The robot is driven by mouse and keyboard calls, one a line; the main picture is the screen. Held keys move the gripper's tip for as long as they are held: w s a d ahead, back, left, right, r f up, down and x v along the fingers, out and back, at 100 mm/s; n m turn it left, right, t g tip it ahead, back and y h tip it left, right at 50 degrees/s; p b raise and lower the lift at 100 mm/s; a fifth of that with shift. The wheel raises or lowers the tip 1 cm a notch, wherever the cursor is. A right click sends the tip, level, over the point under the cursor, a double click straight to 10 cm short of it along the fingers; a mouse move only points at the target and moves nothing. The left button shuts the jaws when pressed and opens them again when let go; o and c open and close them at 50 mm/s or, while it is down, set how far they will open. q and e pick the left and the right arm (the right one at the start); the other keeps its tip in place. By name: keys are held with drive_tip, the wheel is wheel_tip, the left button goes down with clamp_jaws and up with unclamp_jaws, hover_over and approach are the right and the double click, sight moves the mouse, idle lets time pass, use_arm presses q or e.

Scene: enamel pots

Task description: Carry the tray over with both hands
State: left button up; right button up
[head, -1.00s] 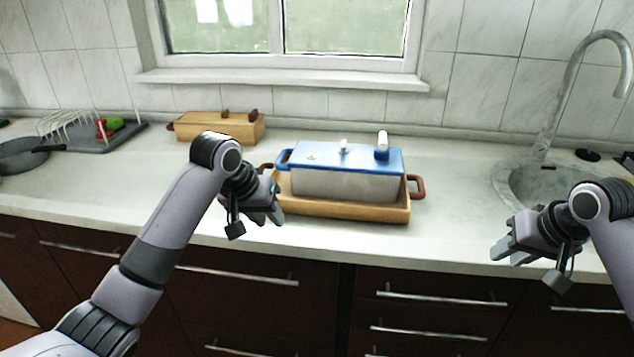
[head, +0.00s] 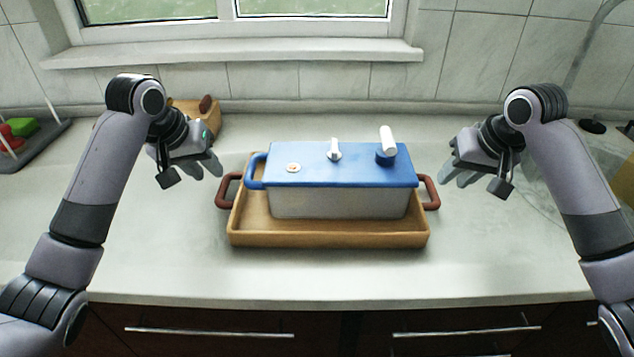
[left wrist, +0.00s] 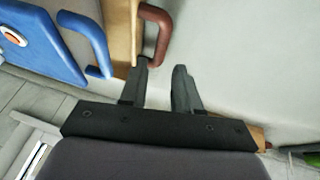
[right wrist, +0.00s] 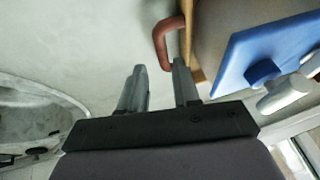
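A wooden tray (head: 330,240) with a dark red handle at each end stands on the counter. A grey pot (head: 335,205) with a blue lid (head: 345,172) sits in it. My left gripper (head: 216,172) is open and empty, close to the tray's left handle (head: 226,190); in the left wrist view its fingertips (left wrist: 162,70) are just short of that handle (left wrist: 158,35). My right gripper (head: 448,176) is open and empty, close to the right handle (head: 432,192); in the right wrist view its fingertips (right wrist: 158,66) are just short of that handle (right wrist: 163,40).
A wooden box (head: 208,122) stands behind my left gripper. A grey dish rack base (head: 35,140) with red and green items is at far left. The sink (right wrist: 35,115) lies right of the tray. The counter in front of the tray is clear.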

sight(222, 184)
use_arm(q)
drive_tip(key=shift+w+a, duration=0.1)
drive_tip(key=shift+w, duration=0.15)
use_arm(e)
drive_tip(key=shift+w+a, duration=0.1)
drive_tip(key=shift+w, duration=0.15)
use_arm(q)
drive_tip(key=shift+s, duration=0.1)
use_arm(e)
drive_tip(key=shift+s, duration=0.1)
